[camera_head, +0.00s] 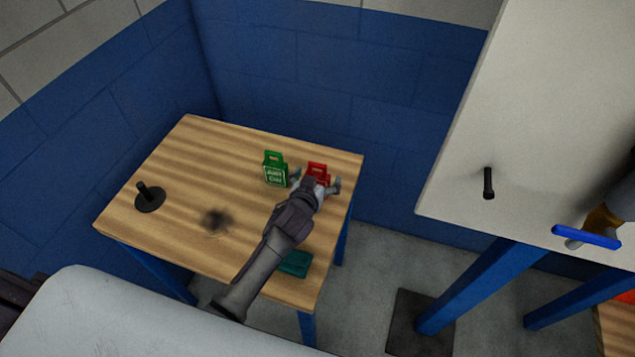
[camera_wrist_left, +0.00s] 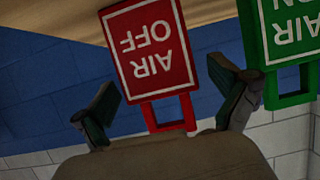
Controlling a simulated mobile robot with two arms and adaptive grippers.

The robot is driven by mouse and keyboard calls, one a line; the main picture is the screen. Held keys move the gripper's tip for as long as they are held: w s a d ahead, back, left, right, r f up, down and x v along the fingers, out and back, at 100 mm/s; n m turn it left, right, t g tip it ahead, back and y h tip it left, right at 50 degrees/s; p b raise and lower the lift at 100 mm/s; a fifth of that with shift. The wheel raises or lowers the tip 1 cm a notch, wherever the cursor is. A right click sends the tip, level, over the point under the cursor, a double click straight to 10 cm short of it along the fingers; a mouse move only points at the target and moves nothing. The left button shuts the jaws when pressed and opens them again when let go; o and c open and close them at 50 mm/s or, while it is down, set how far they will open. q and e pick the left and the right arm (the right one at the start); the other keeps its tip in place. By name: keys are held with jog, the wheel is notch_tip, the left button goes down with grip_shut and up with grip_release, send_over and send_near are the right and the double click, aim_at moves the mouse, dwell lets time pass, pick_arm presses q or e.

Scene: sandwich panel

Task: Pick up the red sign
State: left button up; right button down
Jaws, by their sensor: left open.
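The red sign (camera_head: 317,170) stands near the far right corner of the wooden table (camera_head: 215,147), partly hidden behind my left gripper (camera_head: 315,184). In the left wrist view the red sign (camera_wrist_left: 152,55) reads "AIR OFF" upside down, with its open handle loop between my left gripper's fingers (camera_wrist_left: 168,108). The fingers are open and apart on both sides of the loop, with no clear contact. A green sign (camera_head: 275,170) stands just left of the red one; in the left wrist view this green sign (camera_wrist_left: 290,45) is close to the right finger. My right gripper is not seen.
A black stand with a short post (camera_head: 149,198) is at the table's left. A dark teal object (camera_head: 295,263) lies by the front right edge. Blue walls (camera_head: 300,75) rise behind the table. A pale panel (camera_head: 540,110) with a black peg and blue handle is at right.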

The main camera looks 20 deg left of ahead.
pick_arm(q)
jog(key=c, duration=1.3)
jog(key=shift+o, duration=0.2)
